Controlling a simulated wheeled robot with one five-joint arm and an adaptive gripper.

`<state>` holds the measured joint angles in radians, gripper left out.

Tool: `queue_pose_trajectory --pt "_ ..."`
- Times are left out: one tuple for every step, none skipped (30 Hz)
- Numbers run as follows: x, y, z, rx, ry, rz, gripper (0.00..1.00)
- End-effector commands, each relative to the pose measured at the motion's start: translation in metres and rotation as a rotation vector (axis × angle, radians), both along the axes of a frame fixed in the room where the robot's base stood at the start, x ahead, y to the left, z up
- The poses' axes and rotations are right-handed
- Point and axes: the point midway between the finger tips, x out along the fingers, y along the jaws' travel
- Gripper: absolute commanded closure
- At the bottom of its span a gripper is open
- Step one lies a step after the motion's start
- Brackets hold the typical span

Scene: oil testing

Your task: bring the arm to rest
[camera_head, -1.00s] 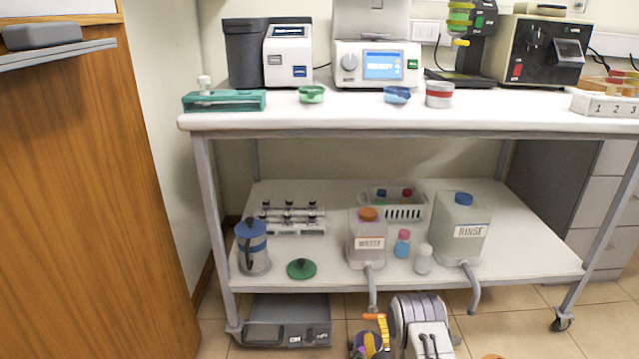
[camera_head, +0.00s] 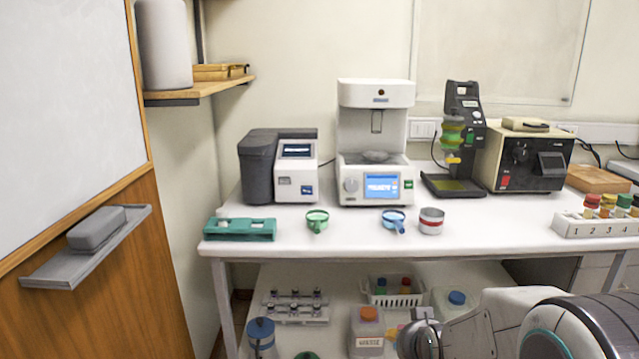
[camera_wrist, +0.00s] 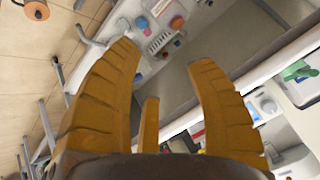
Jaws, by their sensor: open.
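Beyond the fingers are the cart's shelves, seen tilted. In the head view my grey and white arm (camera_head: 500,325) reaches in at the lower right, in front of the cart's lower shelf. The gripper's fingers do not show in the head view.
The white cart top (camera_head: 340,228) holds a green rack (camera_head: 240,230), a green cup (camera_head: 317,221), a blue cup (camera_head: 393,221), a red-banded tin (camera_head: 431,221) and several instruments. A numbered vial rack (camera_head: 597,226) is at right. A whiteboard (camera_head: 65,110) stands at left.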

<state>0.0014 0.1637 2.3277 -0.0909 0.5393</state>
Motion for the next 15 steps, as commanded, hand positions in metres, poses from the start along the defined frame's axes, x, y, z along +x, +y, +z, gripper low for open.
queue_pose_trajectory --pt "-0.019 0.000 0.040 -0.030 0.026 0.033 0.50" --pt "-0.031 0.000 0.052 -0.047 0.049 0.054 0.50" --pt "-0.046 0.000 0.067 -0.070 0.078 0.083 0.50" --pt "-0.059 0.000 0.079 -0.088 0.100 0.105 0.50" --pt "-0.071 0.000 0.090 -0.104 0.122 0.129 0.50" --pt "-0.088 0.000 0.104 -0.125 0.151 0.158 0.50" --pt "-0.101 0.000 0.113 -0.139 0.174 0.182 0.50" --pt "-0.113 0.000 0.123 -0.154 0.194 0.204 0.50" --pt "-0.129 0.000 0.134 -0.171 0.220 0.234 0.50" --pt "-0.141 0.000 0.142 -0.183 0.240 0.256 0.50" --pt "-0.153 0.000 0.149 -0.194 0.258 0.277 0.50" --pt "-0.168 0.000 0.158 -0.207 0.282 0.305 0.50" --pt "-0.178 0.000 0.164 -0.217 0.298 0.323 0.50" --pt "-0.188 0.000 0.169 -0.225 0.314 0.341 0.50" --pt "-0.200 0.000 0.175 -0.235 0.334 0.365 0.50"
